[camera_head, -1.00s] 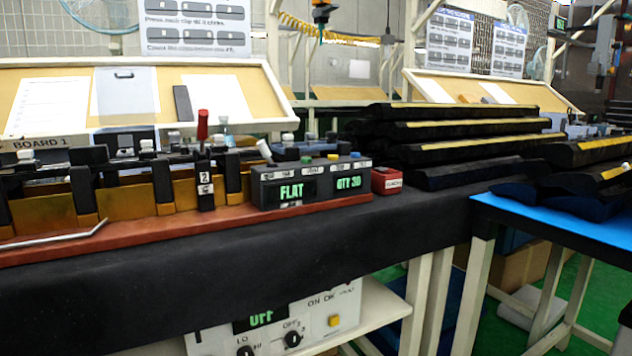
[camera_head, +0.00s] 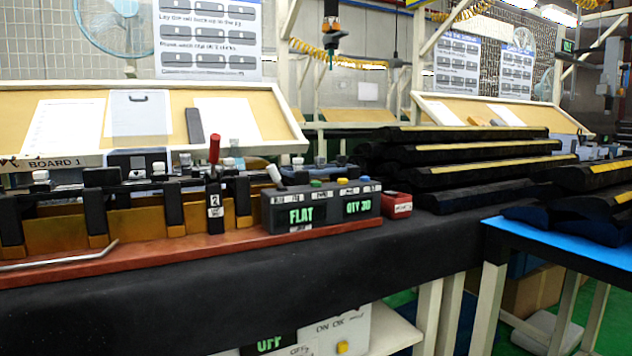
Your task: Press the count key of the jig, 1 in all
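The jig (camera_head: 130,258) is a long red-brown base with amber blocks and black clamps on the black-covered bench. At its right end stands a dark control box (camera_head: 320,226) with two green displays, reading "FLAT" and what looks like "QTY 30". Along the box's top are small coloured keys, among them a green key (camera_head: 316,183), a yellow key (camera_head: 342,181) and a blue one, with white labels too small to read. A white lever (camera_head: 274,174) leans at the box's left end. A red-handled lever (camera_head: 214,150) stands upright, tagged "2". My gripper is not in view.
A small red box (camera_head: 397,205) sits right of the control box. Stacked black trim pieces (camera_head: 465,160) lie behind it. A blue-topped table (camera_head: 590,245) stands at the right. The bench front (camera_head: 300,280) is bare.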

